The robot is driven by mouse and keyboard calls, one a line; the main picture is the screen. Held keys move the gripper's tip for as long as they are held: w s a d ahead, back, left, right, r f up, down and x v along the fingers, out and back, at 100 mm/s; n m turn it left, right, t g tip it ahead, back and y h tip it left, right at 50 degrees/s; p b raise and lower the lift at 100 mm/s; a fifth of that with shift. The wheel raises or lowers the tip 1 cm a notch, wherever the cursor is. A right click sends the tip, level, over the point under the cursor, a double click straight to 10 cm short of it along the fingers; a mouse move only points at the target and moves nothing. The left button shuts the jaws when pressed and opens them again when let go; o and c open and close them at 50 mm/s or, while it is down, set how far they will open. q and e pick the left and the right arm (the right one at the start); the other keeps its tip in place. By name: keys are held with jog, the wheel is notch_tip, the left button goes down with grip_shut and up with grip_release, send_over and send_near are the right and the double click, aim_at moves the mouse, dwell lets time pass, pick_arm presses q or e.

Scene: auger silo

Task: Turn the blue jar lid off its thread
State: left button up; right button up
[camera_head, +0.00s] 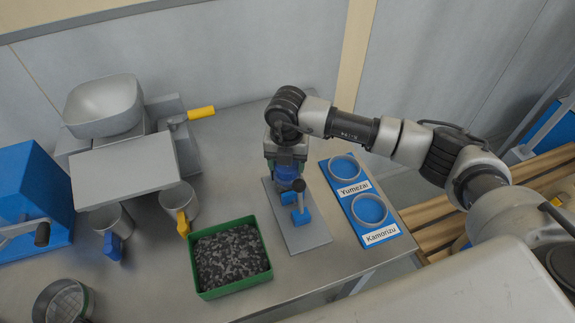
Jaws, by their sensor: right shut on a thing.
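The blue jar lid (287,173) shows in the head view just under my right gripper, near the back of a grey base plate (307,236). My right gripper (286,163) points down from above and is shut on the lid. The gripper hides most of the lid and the jar under it, so I cannot tell whether the lid still sits on its thread. A blue clamp (301,216) with a dark knob stands on the plate in front of the jar. My left gripper is out of view.
A blue board (352,203) with two ring places, labelled Yumezai and Kamorizu, lies right of the plate. A green tray (235,291) of dark granules is front left. A grey hopper machine (125,170) and cups stand left. Bare table lies behind the tray.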

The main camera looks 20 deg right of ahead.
jog(key=n, duration=0.2)
jog(key=shift+n, duration=0.4)
jog(key=shift+r+p, duration=0.35)
jog(key=shift+r, duration=0.35)
jog(key=shift+r+p, duration=1.25)
jog(key=shift+r, duration=0.95)
jog(key=shift+f, duration=0.1)
